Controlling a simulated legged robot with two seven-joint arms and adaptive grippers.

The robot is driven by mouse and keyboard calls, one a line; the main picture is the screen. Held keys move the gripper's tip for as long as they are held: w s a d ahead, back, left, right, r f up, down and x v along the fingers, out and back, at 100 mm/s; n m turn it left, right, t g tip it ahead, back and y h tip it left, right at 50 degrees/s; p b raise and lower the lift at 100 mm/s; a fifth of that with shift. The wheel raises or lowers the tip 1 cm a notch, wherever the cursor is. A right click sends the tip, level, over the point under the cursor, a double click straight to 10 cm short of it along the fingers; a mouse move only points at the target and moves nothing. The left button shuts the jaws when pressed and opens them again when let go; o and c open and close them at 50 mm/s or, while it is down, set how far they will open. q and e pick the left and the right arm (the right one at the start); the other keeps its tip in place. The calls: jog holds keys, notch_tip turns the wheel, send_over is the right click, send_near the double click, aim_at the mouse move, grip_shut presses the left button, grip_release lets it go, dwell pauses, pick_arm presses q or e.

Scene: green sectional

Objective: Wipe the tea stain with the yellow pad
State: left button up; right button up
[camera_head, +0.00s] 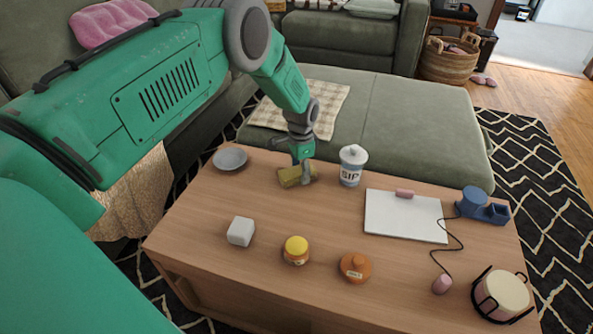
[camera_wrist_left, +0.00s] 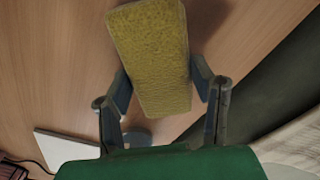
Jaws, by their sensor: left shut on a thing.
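The yellow pad (camera_head: 291,177) is a small olive-yellow block near the back edge of the wooden table. My left gripper (camera_head: 303,174) is shut on it from above. In the left wrist view the yellow pad (camera_wrist_left: 152,58) fills the space between the two fingers of my left gripper (camera_wrist_left: 160,90). Whether the pad touches the table top or hangs just above it I cannot tell. No tea stain is visible in either view; the pad and gripper may hide it. My right gripper is in neither view.
On the table (camera_head: 200,215) stand a grey dish (camera_head: 230,158), a cup (camera_head: 353,165), a white cube (camera_head: 241,231), a yellow-lidded jar (camera_head: 296,250), an orange jar (camera_head: 355,267), a white board (camera_head: 405,218), a blue holder (camera_head: 483,207) and a caged pink candle (camera_head: 502,292). The left middle is clear.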

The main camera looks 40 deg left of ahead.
aim_at(322, 183)
pick_arm(q)
jog(key=shift+w+d+f+b, duration=0.1)
jog(key=shift+w+d+b, duration=0.15)
jog(key=shift+d, duration=0.85)
jog(key=shift+w+d+r+b, duration=0.1)
jog(key=shift+w+d+b, duration=0.2)
jog(key=shift+d, duration=0.8)
jog(key=shift+w+d+f+b, duration=0.1)
jog(key=shift+w+d, duration=0.25)
jog(key=shift+d, duration=0.75)
jog(key=shift+a+r+p, duration=0.1)
jog(key=shift+r+p, duration=2.2)
jog(key=shift+r, duration=0.75)
jog(key=shift+w, duration=0.1)
notch_tip(322, 183, up, 3)
jog(key=shift+r+p, duration=0.1)
jog(key=shift+p, duration=1.15)
